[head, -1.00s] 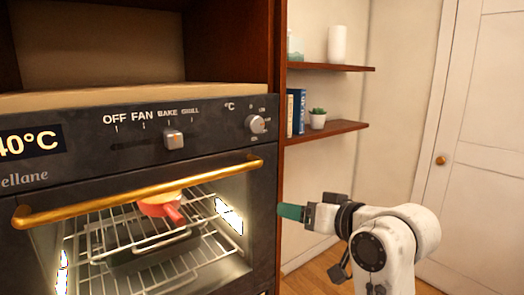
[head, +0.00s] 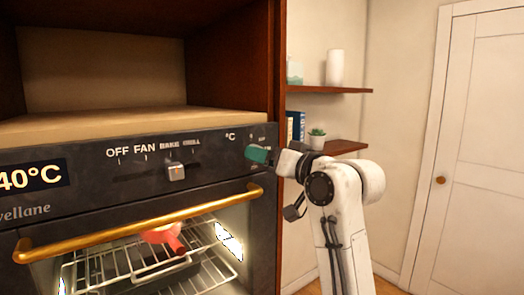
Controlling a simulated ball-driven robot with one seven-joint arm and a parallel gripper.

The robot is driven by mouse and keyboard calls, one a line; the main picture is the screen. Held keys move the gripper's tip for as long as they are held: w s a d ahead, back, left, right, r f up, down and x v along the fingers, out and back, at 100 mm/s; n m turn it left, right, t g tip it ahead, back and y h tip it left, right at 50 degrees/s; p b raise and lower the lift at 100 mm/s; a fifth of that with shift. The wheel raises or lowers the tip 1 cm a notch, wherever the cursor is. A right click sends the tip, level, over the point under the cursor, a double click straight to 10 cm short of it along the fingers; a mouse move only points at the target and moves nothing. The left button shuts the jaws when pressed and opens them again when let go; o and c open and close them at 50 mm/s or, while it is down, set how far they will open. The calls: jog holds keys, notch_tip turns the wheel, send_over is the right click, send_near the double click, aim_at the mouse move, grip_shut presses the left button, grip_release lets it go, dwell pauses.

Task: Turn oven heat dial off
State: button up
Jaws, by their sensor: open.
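The oven (head: 100,190) has a black control panel at the left of the head view. Its heat dial, at the panel's right end under the °C mark, is now mostly hidden behind my gripper (head: 256,154). My gripper's teal fingertips are in front of the dial area; it is open, and I cannot tell whether it touches the dial. The display (head: 32,178) reads 40°C, partly cut off.
A brass handle bar (head: 140,222) runs across the oven front below the panel. Inside, a red dish (head: 162,234) is on a wire rack. A white door (head: 490,150) is at far right.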

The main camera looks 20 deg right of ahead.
jog(key=shift+x, duration=1)
jog(key=c, duration=1.1)
jog(key=shift+o, duration=0.2)
